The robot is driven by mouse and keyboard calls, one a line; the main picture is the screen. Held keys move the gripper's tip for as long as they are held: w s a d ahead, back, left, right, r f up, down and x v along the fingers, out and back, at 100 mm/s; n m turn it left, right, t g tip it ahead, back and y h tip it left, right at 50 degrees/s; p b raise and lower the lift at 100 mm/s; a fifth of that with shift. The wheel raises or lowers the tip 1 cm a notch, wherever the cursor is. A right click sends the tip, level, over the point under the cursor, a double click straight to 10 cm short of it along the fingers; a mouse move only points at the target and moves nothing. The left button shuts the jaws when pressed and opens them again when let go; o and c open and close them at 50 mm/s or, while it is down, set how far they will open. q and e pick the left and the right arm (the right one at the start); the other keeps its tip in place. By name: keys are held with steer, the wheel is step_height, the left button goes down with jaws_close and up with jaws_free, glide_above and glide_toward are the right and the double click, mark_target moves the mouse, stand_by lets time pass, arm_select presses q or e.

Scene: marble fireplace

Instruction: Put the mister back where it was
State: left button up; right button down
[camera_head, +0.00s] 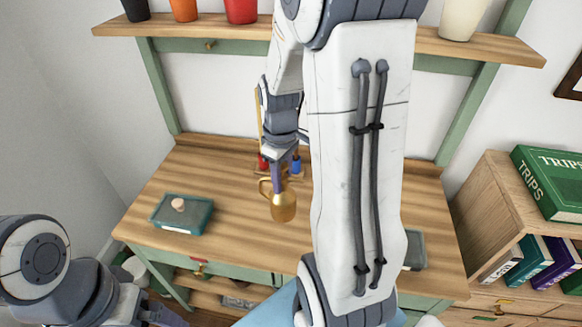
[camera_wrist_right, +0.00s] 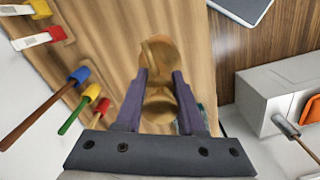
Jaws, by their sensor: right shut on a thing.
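The mister (camera_head: 284,207) is a small brass-gold vessel with a loop handle. It is upright in the head view, over the middle of the wooden desk (camera_head: 240,245); I cannot tell whether its base touches the wood. My right gripper (camera_head: 277,182) is shut on its upper part from above. In the right wrist view the mister (camera_wrist_right: 159,52) sits between the two purple-grey fingers of the gripper (camera_wrist_right: 160,78). My left gripper (camera_head: 165,316) is low at the left, cut by the lower edge, and its jaws are unclear.
A grey-green item (camera_head: 416,248) is at the right, partly behind my arm. Colour-tipped tools (camera_wrist_right: 78,77) stand behind the mister. A pot shelf (camera_head: 190,29) runs above. A bookcase (camera_head: 485,205) is at the right.

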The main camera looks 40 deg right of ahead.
steer(key=w+d+p, duration=0.2)
steer(key=w+d, duration=0.5)
steer(key=d, duration=0.1)
step_height(320, 180, down, 7)
steer(key=p, duration=0.1)
steer(key=shift+f, duration=0.1)
steer(key=c, duration=0.5)
jaws_free()
